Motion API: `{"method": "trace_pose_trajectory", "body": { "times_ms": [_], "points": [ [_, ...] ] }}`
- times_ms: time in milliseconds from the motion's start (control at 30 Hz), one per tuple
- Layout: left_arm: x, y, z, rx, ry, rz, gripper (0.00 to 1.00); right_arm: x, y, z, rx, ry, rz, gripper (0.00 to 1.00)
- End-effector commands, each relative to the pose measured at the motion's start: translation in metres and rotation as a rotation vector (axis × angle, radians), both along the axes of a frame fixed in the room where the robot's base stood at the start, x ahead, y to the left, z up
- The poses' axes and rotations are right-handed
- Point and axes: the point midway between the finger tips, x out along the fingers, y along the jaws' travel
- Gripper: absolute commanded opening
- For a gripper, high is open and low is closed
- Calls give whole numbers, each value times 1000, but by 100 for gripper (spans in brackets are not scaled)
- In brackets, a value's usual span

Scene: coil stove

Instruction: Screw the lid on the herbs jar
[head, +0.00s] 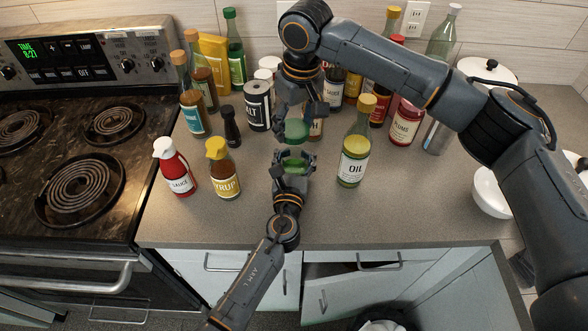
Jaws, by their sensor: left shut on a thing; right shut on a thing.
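The herbs jar (293,165), with green showing at its top, is mostly hidden by my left gripper (292,160). That gripper is shut around it above the front part of the counter. The green lid (297,131) is a round disc just above and beyond the jar in the head view. My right gripper (300,118) comes down from above and is shut on the lid. The lid and jar look apart, with a small gap between them. The exact alignment cannot be told from this one view.
The oil bottle (352,165) stands close to the right of the grippers. The syrup bottle (224,177) and red sauce bottle (176,172) stand left. Several bottles, the salt can (257,106) and plums jar (406,124) crowd the back. The front counter (390,222) is clear.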

Motion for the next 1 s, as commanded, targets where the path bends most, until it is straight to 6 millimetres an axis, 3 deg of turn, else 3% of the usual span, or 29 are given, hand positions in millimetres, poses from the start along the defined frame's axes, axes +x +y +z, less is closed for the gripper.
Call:
{"method": "trace_pose_trajectory", "body": {
  "times_ms": [400,1000],
  "points": [
    [0,0,0,1,1,0,0,-1,0,-49,2,1,-1,44],
    [0,0,0,1,1,0,0,-1,0,-52,2,1,0,44]
  ]
}}
